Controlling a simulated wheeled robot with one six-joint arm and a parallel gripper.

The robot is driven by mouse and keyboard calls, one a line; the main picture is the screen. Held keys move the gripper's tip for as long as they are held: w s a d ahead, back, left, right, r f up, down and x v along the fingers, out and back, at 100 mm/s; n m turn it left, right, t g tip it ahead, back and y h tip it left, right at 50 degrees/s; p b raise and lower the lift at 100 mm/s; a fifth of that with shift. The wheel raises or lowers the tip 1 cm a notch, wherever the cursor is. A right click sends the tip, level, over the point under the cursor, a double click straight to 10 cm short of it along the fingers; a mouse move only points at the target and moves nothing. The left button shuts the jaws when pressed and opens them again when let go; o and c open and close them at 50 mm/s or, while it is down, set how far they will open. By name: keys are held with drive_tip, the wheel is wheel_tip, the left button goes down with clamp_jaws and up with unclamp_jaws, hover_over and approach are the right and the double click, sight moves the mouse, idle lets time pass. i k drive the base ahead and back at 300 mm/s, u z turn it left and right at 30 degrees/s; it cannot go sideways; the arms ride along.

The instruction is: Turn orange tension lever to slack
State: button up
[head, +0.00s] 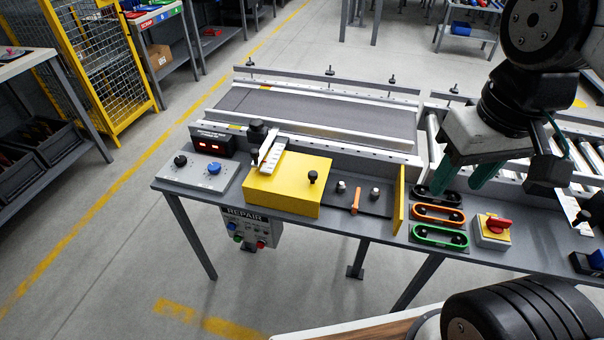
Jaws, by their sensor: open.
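A small orange lever (356,199) stands on a dark plate at the middle of the bench, pointing roughly toward and away from me. It is likely the tension lever. Any slack marking is too small to read. My gripper (460,186), with green fingers, hangs to the right of the lever, above the rear of the coloured handles. Its fingers are apart, nothing shows between them, and it is clear of the lever.
A yellow upright plate (399,199) stands between the lever and my gripper. Black, orange (438,214) and green handles lie right of it, then a red rotary switch (498,226). A yellow box (287,184) with a black knob stands left. A conveyor (318,108) runs behind.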

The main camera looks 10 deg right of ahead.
sight(354, 208)
drive_tip(key=u, duration=2.25)
drive_tip(key=k, duration=0.5)
drive_tip(key=z, duration=1.35)
